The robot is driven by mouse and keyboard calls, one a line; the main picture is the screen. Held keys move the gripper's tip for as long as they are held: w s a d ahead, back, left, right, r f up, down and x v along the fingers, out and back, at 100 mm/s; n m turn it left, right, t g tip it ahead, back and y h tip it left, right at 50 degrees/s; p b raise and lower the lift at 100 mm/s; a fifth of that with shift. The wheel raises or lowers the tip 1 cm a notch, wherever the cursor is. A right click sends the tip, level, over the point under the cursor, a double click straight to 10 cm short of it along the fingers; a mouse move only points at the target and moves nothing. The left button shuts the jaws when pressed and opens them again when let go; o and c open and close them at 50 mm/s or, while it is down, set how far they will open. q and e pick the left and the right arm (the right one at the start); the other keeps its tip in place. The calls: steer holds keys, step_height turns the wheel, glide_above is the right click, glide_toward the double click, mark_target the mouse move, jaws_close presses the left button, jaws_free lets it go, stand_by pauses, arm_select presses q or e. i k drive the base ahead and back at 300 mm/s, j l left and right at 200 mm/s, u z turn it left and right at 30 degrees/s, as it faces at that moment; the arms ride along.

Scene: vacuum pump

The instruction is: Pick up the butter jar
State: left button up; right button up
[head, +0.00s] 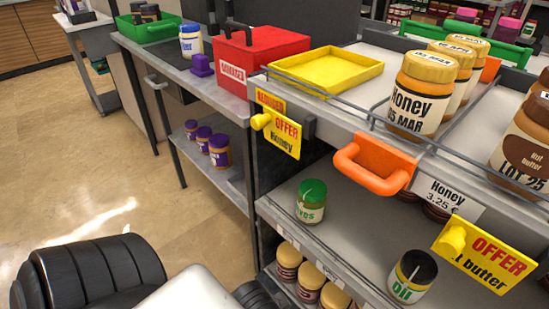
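A brown jar labelled "Nut butter" (523,150) stands on the top shelf at the right edge of the head view. It is partly cut off by the picture edge. Another jar, white with blue lettering (191,42), stands on the far counter; its label is too small to read. A yellow tag reading "OFFER" and "butter" (485,256) hangs on the shelf at the lower right. Neither of my grippers shows in this view.
Honey jars (418,95) stand in a row on the top shelf, beside a yellow tray (328,70). An orange handle (375,163) sticks out at the shelf edge. A red box (258,55) stands on the counter. The floor (90,150) at left is clear.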

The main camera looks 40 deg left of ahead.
mark_target(191, 43)
steer(key=u, duration=1.9)
